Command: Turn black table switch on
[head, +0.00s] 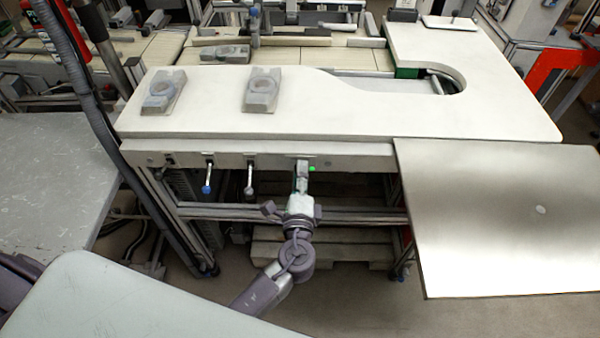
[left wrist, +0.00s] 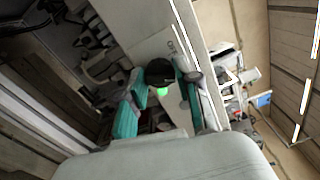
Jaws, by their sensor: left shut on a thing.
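The white table (head: 330,112) has a front panel carrying several controls. My left gripper (head: 301,172) reaches up from below to this panel, right of the two levers, and covers most of what it holds. A small green light (head: 312,168) glows just right of the fingertips. In the left wrist view, a round black switch knob (left wrist: 160,72) sits between the teal fingers of my left gripper, which are shut on it. The green light (left wrist: 161,91) shows just beside the knob. My right gripper is not in view.
A blue-tipped lever (head: 207,188) and a grey-tipped lever (head: 249,188) hang from the panel to the left of my gripper. A metal sheet surface (head: 490,220) juts out at right. Two grey fixtures (head: 262,90) stand on the table. A rail (head: 350,216) runs below.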

